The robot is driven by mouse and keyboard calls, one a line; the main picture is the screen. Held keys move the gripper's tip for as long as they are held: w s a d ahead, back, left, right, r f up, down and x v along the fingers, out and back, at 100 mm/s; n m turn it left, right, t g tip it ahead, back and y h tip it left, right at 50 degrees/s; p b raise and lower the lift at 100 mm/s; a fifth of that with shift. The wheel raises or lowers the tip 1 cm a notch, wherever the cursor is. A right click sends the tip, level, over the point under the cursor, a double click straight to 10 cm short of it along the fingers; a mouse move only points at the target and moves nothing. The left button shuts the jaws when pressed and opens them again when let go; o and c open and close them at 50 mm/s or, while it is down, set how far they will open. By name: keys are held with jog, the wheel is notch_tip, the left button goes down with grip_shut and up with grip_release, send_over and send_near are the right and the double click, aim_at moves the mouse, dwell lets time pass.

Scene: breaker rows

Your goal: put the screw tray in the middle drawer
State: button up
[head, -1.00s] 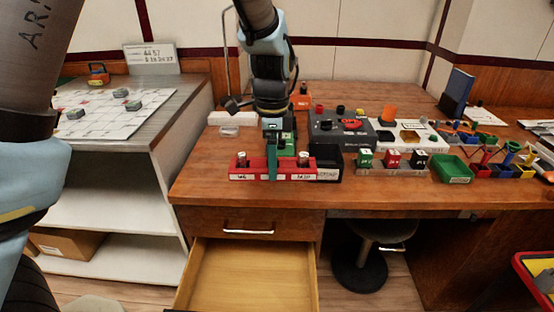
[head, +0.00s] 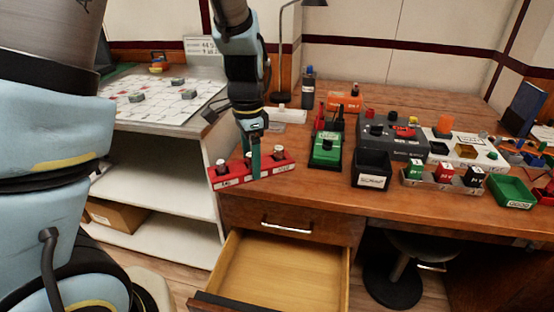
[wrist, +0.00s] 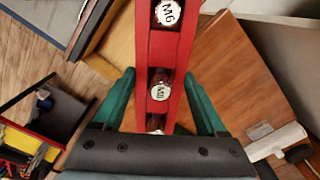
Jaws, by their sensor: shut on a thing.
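The screw tray (head: 228,179) is a long red tray with a row of small, white-lidded jars. It shows from above in the wrist view (wrist: 143,45), where one lid reads M6. My gripper (head: 252,172) is shut on the screw tray near its middle. Its teal fingers (wrist: 160,95) lie on either side of the tray in the wrist view. The tray is held at the desk's left front corner, tilted in the head view. An open, empty wooden drawer (head: 285,275) is below it, under a closed drawer (head: 300,217) with a silver handle.
The wooden desk (head: 330,200) carries a green box (head: 326,150), a black bin (head: 372,170), a grey panel (head: 395,138) and a green tray (head: 510,191). A white shelf unit (head: 160,190) stands left. A stool (head: 395,280) is under the desk.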

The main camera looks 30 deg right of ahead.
jog(key=w+a+n, duration=0.5)
jog(key=w+a, duration=0.1)
jog(key=a, duration=0.4)
jog(key=w+a+f+n, duration=0.1)
jog(key=w+a+n, duration=0.4)
jog(key=a, duration=0.5)
jog(key=w+a+n, duration=0.5)
jog(key=w+a, duration=0.1)
jog(key=a, duration=0.4)
jog(key=shift+w+f, duration=0.4)
